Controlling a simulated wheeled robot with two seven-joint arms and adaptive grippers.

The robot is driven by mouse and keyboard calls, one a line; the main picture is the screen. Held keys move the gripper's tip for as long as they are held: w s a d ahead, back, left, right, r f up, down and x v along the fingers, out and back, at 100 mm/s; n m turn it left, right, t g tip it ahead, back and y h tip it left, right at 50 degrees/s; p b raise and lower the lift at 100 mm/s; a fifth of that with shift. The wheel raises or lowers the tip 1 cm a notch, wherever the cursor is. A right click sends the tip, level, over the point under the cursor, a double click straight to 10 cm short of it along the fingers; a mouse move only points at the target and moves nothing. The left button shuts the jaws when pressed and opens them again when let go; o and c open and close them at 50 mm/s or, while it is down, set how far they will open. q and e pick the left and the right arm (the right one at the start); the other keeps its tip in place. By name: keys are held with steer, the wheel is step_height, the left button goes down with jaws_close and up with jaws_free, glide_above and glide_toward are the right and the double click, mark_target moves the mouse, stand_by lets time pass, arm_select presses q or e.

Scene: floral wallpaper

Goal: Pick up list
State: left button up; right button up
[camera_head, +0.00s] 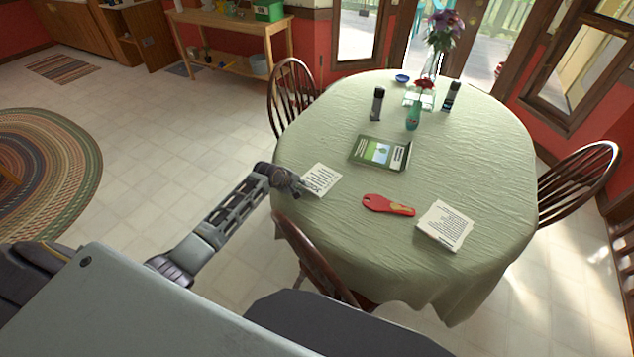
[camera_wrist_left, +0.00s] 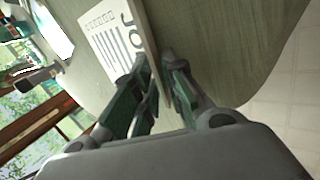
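A white printed list (camera_head: 321,179) is at the left edge of the round table. My left gripper (camera_head: 297,184) is at the list's left edge. In the left wrist view the list (camera_wrist_left: 108,38) runs in between the two fingers (camera_wrist_left: 157,62), one on each side of its thin edge. The fingertips are very near its faces; I cannot tell whether they press on it. A second white printed sheet or pad (camera_head: 445,225) lies at the table's front right. My right gripper is not in view.
The table (camera_head: 470,165) has a green cloth. On it are a red insole-shaped item (camera_head: 388,205), a green booklet (camera_head: 380,152), dark bottles (camera_head: 377,103), a green vase (camera_head: 413,117) and a blue bowl (camera_head: 402,78). A wooden chair (camera_head: 312,262) stands close below my left gripper.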

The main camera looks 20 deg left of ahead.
arm_select(q)
jaws_close()
steer(key=shift+r, duration=0.15)
step_height(320, 180, up, 10)
stand_by(0.9)
stand_by(0.4)
